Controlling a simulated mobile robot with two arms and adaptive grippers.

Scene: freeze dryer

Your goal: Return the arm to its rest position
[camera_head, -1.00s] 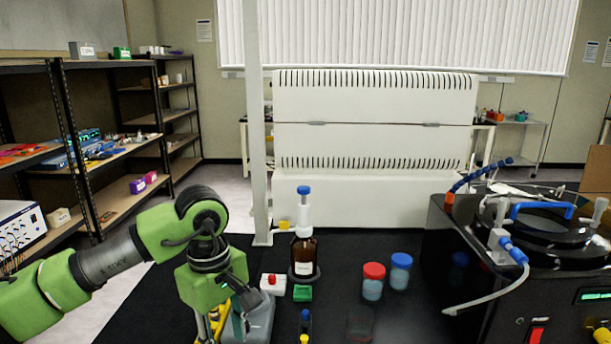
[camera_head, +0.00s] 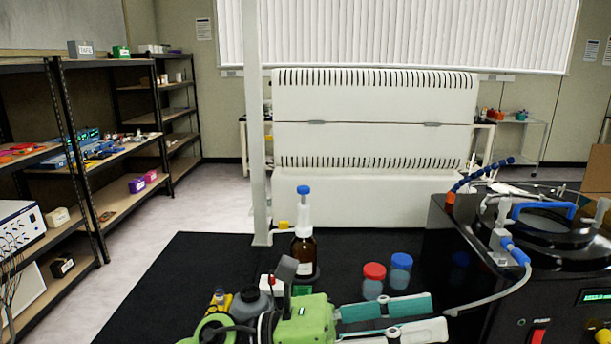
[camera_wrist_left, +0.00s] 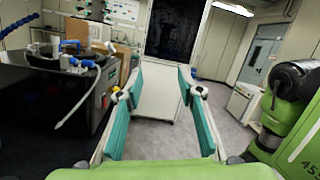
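My left gripper (camera_head: 438,316) is low in the head view, over the front of the black bench, with its fingers pointing right toward the freeze dryer (camera_head: 470,255). In the left wrist view the two teal-padded fingers (camera_wrist_left: 160,75) stand wide apart with nothing between them. The gripper is open and empty. It hides part of the bench front. My right gripper is in neither view. A green arm link of mine shows at the right of the wrist view.
A brown bottle (camera_head: 304,255) with a blue-topped dispenser stands behind the left gripper. A red-capped jar (camera_head: 373,282) and a blue-capped jar (camera_head: 400,272) stand just behind the fingers. The bench's left part (camera_head: 180,275) is clear. Shelves (camera_head: 95,165) stand further left.

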